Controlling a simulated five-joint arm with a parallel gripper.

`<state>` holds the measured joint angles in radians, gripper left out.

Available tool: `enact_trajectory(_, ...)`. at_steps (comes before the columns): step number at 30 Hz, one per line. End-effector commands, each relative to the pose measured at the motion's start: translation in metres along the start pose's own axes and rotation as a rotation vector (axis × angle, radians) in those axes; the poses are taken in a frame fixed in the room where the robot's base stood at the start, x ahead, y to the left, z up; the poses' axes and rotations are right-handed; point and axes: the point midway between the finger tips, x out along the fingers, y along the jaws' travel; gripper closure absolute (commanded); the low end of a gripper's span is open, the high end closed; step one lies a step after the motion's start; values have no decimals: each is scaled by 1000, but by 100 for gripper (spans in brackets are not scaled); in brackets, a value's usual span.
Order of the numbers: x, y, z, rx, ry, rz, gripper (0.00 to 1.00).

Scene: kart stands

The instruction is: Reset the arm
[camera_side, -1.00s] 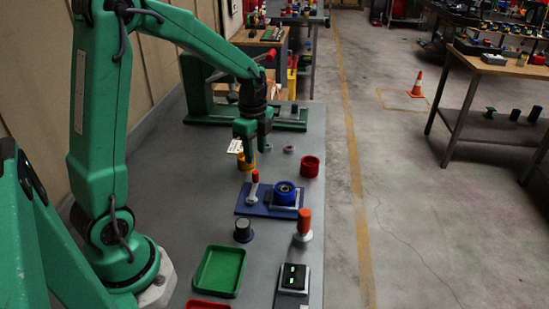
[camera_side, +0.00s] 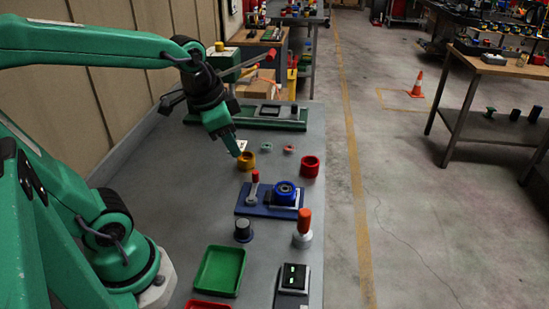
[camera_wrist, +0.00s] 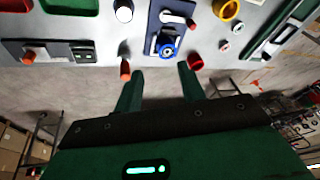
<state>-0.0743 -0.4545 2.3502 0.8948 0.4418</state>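My gripper (camera_side: 236,153) hangs above the grey bench in the side view, its fingers pointing down and tilted to the right. In that view its tips appear just above and left of a yellow ring (camera_side: 246,161); the gap in depth cannot be told. In the wrist view the two green fingers of my gripper (camera_wrist: 160,69) stand well apart with nothing between them. The yellow ring also shows in the wrist view (camera_wrist: 227,9), off to the upper right.
A blue ring (camera_side: 285,187) sits on a blue plate (camera_side: 256,209) beside a red-topped lever (camera_side: 254,190). A green stand (camera_side: 260,124) lies behind.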

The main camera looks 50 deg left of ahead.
Motion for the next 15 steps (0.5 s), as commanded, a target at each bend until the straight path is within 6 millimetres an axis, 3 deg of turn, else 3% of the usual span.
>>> enact_trajectory(6,-19,20,19,-197,82,-11,60)
enact_trajectory(15,-28,34,34,-361,142,-2,60)
